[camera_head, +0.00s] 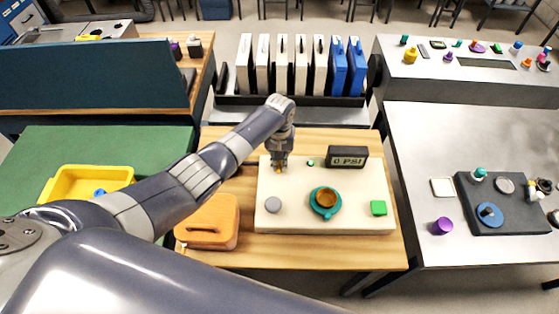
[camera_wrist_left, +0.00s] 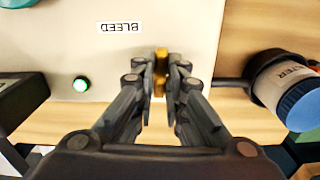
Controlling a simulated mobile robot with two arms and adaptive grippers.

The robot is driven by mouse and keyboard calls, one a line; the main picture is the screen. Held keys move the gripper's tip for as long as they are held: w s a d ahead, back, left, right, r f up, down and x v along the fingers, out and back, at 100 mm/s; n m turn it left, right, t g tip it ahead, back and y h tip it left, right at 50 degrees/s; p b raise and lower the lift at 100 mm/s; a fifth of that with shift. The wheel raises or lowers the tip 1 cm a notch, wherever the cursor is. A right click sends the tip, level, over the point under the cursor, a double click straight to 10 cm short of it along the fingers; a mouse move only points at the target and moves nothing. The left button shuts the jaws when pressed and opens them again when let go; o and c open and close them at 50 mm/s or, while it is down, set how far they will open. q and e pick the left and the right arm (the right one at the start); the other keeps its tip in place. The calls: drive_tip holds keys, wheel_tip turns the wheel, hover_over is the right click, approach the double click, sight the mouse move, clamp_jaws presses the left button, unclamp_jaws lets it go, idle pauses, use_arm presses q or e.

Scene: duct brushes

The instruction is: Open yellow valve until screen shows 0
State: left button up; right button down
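The yellow valve (camera_wrist_left: 161,62) sits at the edge of the cream panel (camera_head: 300,222), next to a BLEED label (camera_wrist_left: 119,27). My left gripper (camera_wrist_left: 161,84) has its fingers on both sides of the valve, pressed close against it. In the head view the left gripper (camera_head: 280,167) reaches down at the panel's back left and mostly hides the valve. The dark screen (camera_head: 348,157) at the panel's back right reads 0 PSI. A small green light (camera_wrist_left: 81,84) beside the label is lit. My right gripper is in neither view.
The panel also carries a grey knob (camera_head: 273,205), a teal and brown dial (camera_head: 325,200) and a green block (camera_head: 378,208). An orange case (camera_head: 210,222) lies left of it. A blue-capped FILTER cylinder (camera_wrist_left: 285,88) is right of the gripper in the wrist view.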

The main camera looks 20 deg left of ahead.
sight(280, 164)
use_arm(q)
drive_tip(key=o, duration=0.3)
drive_tip(key=shift+w+r, duration=0.1)
drive_tip(key=shift+w, duration=0.05)
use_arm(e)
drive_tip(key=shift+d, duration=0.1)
use_arm(q)
wheel_tip(280, 164, up, 12)
idle(0.3)
idle(0.5)
